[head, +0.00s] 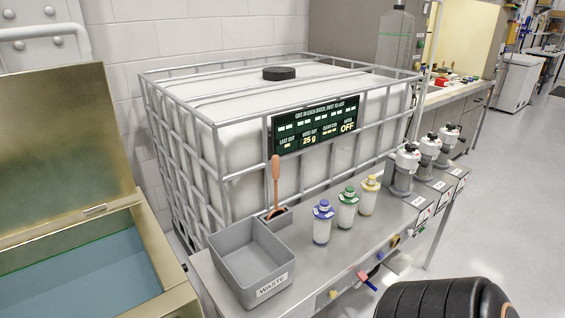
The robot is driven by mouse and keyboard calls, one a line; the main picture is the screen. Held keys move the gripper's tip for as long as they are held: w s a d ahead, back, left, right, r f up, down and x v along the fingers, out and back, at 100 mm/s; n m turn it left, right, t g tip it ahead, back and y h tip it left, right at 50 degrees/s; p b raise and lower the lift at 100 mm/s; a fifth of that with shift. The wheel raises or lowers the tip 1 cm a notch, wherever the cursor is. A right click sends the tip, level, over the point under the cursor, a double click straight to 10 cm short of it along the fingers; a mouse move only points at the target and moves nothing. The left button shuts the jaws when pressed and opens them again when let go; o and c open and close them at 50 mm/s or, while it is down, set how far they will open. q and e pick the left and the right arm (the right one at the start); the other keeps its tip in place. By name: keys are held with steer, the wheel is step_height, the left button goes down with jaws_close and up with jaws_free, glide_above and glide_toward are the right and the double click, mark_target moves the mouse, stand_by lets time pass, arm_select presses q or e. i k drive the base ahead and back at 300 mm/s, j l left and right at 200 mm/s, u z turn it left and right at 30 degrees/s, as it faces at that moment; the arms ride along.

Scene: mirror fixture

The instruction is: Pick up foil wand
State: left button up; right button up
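A slim orange-brown wand (275,182), which I take to be the foil wand, stands nearly upright in a small grey holder (286,221) at the back right of the grey waste bin. Its upper shaft is clear, and its lower end widens and partly hides inside the holder. Neither of my grippers shows. A dark rounded part at the bottom right edge looks like a link of my own arm.
The grey bin (262,291) labelled WASTE sits on the metal bench (352,236). Bottles with blue (322,222), green (347,208) and yellow (369,195) caps stand right of the wand. A caged white tank (240,150) rises behind. An open brass-coloured chest (160,248) is at left.

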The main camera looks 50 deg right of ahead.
mark_target(277, 212)
steer(key=l, duration=0.5)
steer(key=k+l, duration=0.15)
steer(key=l, duration=0.85)
steer(key=k+u, duration=0.05)
